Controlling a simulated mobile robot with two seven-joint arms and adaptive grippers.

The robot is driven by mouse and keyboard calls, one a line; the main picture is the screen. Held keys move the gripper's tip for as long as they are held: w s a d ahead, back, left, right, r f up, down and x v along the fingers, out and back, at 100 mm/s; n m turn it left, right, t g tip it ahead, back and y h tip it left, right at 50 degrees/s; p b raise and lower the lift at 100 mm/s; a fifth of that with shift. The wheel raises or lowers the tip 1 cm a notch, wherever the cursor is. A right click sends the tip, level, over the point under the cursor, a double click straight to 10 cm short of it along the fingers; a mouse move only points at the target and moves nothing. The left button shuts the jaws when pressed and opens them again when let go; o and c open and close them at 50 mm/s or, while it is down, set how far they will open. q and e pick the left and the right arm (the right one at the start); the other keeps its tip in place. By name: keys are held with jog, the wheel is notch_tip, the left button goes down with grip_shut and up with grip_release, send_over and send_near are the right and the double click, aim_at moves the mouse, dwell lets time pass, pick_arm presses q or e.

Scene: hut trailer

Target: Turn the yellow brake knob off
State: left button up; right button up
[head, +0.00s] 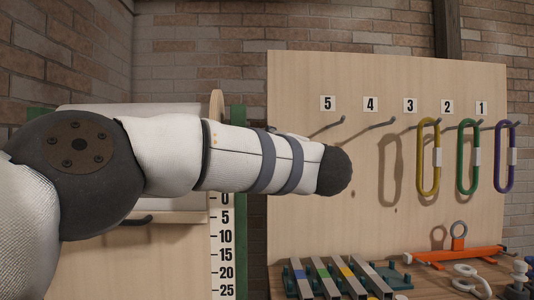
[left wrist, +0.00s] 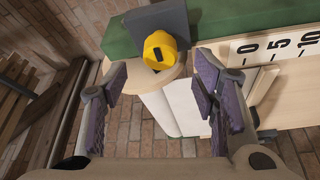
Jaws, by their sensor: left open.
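The yellow brake knob (left wrist: 160,50) shows in the left wrist view at the upper middle, in front of a dark grey plate (left wrist: 168,18) on a green board (left wrist: 215,18). A dark mark is on its side. My left gripper (left wrist: 160,76) is open and empty, with purple-padded fingers on both sides of the picture. The knob appears between and beyond the fingertips, apart from them. In the head view my left arm crosses from the left and hides the knob area; the left gripper is not seen there. My right gripper is in neither view.
A rounded wooden edge (left wrist: 145,80) lies just below the knob, beside a number scale (left wrist: 282,46). A slatted wooden bench (left wrist: 35,110) stands at left. In the head view, a pegboard (head: 300,90) holds coloured loops, above a table (head: 440,278) with several parts.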

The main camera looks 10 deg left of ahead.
pick_arm(q)
jog(key=v, duration=0.6)
